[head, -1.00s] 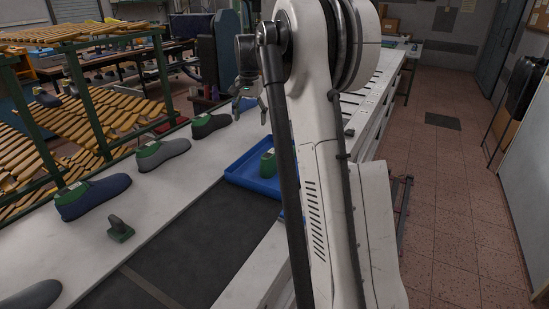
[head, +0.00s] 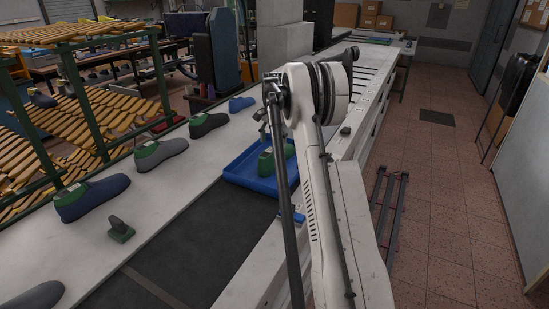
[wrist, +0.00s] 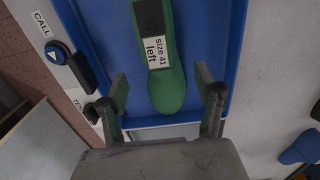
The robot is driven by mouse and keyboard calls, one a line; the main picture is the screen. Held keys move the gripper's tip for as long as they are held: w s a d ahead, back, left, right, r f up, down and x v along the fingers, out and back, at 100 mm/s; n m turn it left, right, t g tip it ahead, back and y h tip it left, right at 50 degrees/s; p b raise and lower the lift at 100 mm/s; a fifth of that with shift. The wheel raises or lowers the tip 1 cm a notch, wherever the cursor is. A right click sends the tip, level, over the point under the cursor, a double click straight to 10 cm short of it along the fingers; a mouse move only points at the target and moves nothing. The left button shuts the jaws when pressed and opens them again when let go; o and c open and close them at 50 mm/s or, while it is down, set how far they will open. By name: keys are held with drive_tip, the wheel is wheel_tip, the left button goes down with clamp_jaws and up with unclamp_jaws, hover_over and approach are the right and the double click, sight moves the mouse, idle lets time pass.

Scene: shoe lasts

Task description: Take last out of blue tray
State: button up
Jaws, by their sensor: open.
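A green last (head: 266,162) lies in the blue tray (head: 243,182) on the bench, partly hidden behind my arm in the head view. In the wrist view the last (wrist: 172,88) is seen from above, with a white label reading "Size 41 left" and a dark patch above it. The blue tray also shows in the wrist view (wrist: 215,35). My gripper (wrist: 167,93) is open and empty, with one finger on each side of the last's rounded end and no visible contact. How high it is above the last is unclear.
Several shoes and lasts stand in a row left of the tray, including a blue one (head: 92,197), a grey one (head: 160,153) and a black one (head: 207,124). A call button (wrist: 55,53) is beside the tray.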

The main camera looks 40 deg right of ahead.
sight(277, 152)
drive_tip(key=shift+w+a+f+p, duration=0.1)
drive_tip(key=shift+f+p, duration=0.2)
drive_tip(key=shift+f, duration=1.5)
drive_tip(key=shift+a+f+p, duration=0.1)
drive_tip(key=shift+f+p, duration=0.15)
drive_tip(key=shift+f, duration=1.5)
clamp_jaws()
drive_tip(key=shift+r, duration=0.1)
